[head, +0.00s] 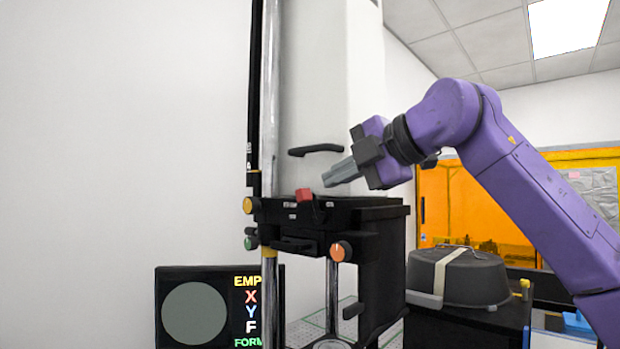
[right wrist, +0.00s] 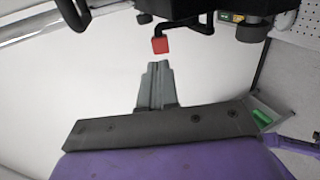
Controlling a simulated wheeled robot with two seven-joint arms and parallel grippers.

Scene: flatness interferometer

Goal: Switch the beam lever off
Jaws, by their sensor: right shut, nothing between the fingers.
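The beam lever appears to be the small lever with a red tip (head: 304,195) on the front of the black housing (head: 330,214) of the interferometer. Its red tip also shows in the right wrist view (right wrist: 160,45), just beyond my fingertips. My right gripper (head: 327,179) is shut and empty, a little above and right of the red tip in the head view. In the right wrist view its closed fingers (right wrist: 158,66) point at the red tip with a small gap between. My left gripper is not in view.
A black curved handle (head: 316,149) is on the white column (head: 330,80) above the lever. An orange knob (head: 341,251), a yellow knob (head: 249,205) and a green knob (head: 250,243) surround the housing. A monitor (head: 205,300) stands lower left. A grey lidded pot (head: 460,275) sits at right.

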